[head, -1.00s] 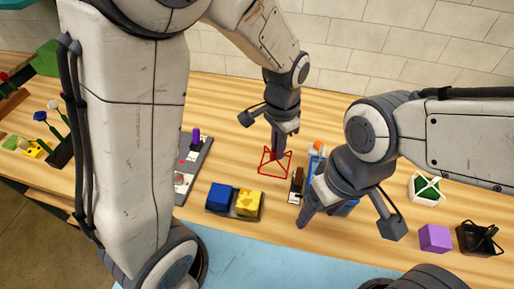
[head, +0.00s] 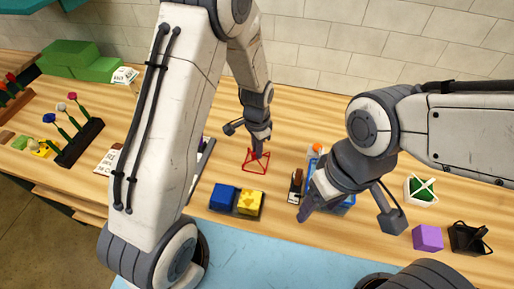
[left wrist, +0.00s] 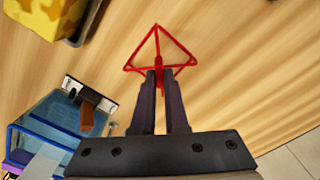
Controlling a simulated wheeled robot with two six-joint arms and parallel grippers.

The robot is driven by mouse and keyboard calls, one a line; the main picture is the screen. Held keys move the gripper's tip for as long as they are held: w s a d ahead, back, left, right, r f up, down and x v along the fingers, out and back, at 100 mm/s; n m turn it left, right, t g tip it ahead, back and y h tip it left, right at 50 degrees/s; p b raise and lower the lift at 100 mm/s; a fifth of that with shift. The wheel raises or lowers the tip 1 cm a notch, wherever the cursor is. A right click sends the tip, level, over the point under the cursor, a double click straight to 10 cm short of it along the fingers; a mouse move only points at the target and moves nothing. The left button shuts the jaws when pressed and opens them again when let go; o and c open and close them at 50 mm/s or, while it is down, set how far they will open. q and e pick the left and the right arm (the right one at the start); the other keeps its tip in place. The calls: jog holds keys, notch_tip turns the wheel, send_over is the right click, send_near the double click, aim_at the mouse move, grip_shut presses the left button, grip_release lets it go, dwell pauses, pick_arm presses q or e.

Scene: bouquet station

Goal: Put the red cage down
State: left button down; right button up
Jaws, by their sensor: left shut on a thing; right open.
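The red cage (head: 256,166) is a small pyramid-like wire frame at the middle of the wooden table, behind the blue and yellow blocks. My left gripper (head: 257,150) points down at its top and is shut on it. In the left wrist view the cage (left wrist: 158,52) lies just beyond the two fingertips (left wrist: 158,76), which pinch its red top. I cannot tell whether its base touches the table. My right gripper (head: 304,214) is open near the front of the table, beside a blue container, with its arm hiding part of that container.
A blue block (head: 223,197) and a yellow block (head: 249,203) sit in a dark tray in front of the cage. A purple cube (head: 427,238) and a black basket (head: 468,238) are at the right. Flowers stand in a dark rack (head: 80,143) at the left. Bare table lies behind the cage.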

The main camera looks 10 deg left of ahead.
pick_arm(q)
jog(key=shift+f, duration=0.2)
jog(key=c, duration=0.9)
grip_release()
jog(key=shift+c, duration=0.2)
jog(key=shift+r, duration=0.1)
jog(key=shift+r, duration=0.25)
notch_tip(320, 180, up, 11)
jog(key=b, duration=0.2)
jog(key=s+d+r, duration=0.1)
jog(key=s+d, duration=0.1)
jog(key=s, duration=0.5)
jog(key=s+d+r+n, duration=0.1)
jog(key=s+d+r, duration=0.1)
jog(key=s, duration=0.6)
jog(key=s+d+r+h, duration=0.1)
jog(key=s+d+r, duration=0.1)
jog(key=s, duration=0.6)
jog(key=shift+d+r+n, duration=0.15)
jog(key=shift+d+n, duration=0.25)
jog(key=shift+d, duration=0.5)
